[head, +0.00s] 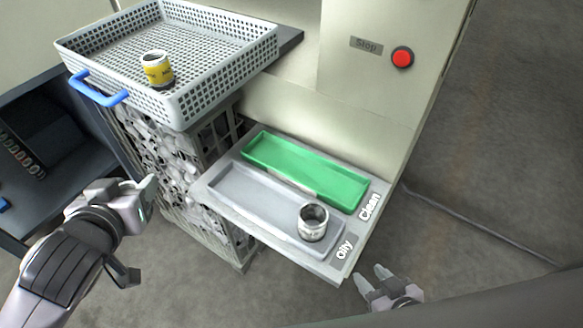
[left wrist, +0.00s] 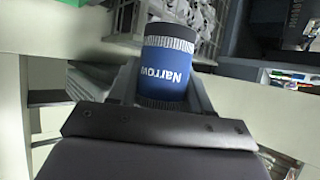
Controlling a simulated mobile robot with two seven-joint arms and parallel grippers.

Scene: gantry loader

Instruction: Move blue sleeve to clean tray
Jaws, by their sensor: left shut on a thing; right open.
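The blue sleeve (left wrist: 166,68) shows in the left wrist view, a dark blue cylinder with ribbed grey ends and the word "Narrow". My left gripper (head: 147,195) is shut on it; in the head view I cannot make the sleeve out at the gripper. That gripper is left of the trays, away from them. The green tray (head: 330,190), beside the label "Clean", is empty. My right gripper (head: 372,278) is open and empty near the bottom, just in front of the tray shelf's right corner.
A grey tray (head: 245,197) labelled "Oily" lies beside the green one and holds a metal ring (head: 313,222). A perforated basket (head: 215,93) with a blue handle holds a yellow-banded sleeve (head: 157,69). A red stop button (head: 402,57) is on the machine panel.

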